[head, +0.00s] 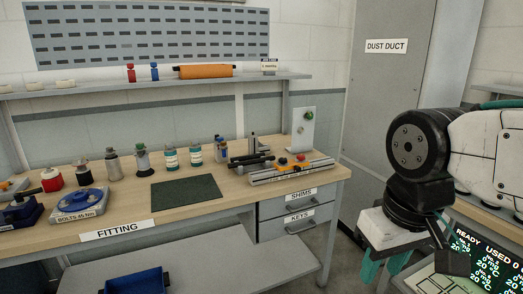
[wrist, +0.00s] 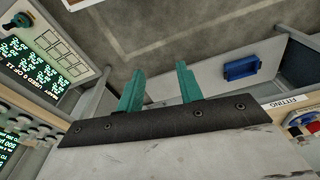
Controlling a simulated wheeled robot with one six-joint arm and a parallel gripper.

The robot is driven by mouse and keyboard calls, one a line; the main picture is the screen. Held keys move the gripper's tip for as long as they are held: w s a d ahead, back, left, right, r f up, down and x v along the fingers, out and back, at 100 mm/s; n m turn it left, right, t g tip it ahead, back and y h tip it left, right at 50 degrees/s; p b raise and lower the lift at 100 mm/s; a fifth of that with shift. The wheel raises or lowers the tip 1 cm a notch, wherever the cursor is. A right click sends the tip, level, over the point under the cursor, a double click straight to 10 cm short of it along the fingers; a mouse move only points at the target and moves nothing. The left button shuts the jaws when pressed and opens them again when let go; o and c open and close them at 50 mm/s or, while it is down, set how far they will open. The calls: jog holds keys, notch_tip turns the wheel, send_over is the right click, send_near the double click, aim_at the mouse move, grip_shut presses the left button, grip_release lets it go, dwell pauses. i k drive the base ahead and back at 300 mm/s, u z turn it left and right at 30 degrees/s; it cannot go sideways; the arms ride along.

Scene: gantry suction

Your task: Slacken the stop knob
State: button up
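I cannot tell which of these is the stop knob. My gripper (head: 384,268) hangs with teal fingers pointing down, right of the bench and well apart from the fixture. In the wrist view my gripper (wrist: 160,68) is open with nothing between its fingers. No knob near the fixture is clear in the wrist view.
The bench (head: 130,205) carries several bottles, a dark mat (head: 186,191) and a blue round device (head: 82,201). A blue bin (head: 137,281) is on the lower shelf (head: 215,262). A lit screen (head: 485,262) is beside my arm. A grey cabinet (head: 385,110) stands behind.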

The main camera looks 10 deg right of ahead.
aim_at(282, 161)
jog(key=z, duration=0.05)
jog(key=i, duration=1.4)
jog(key=z, duration=0.25)
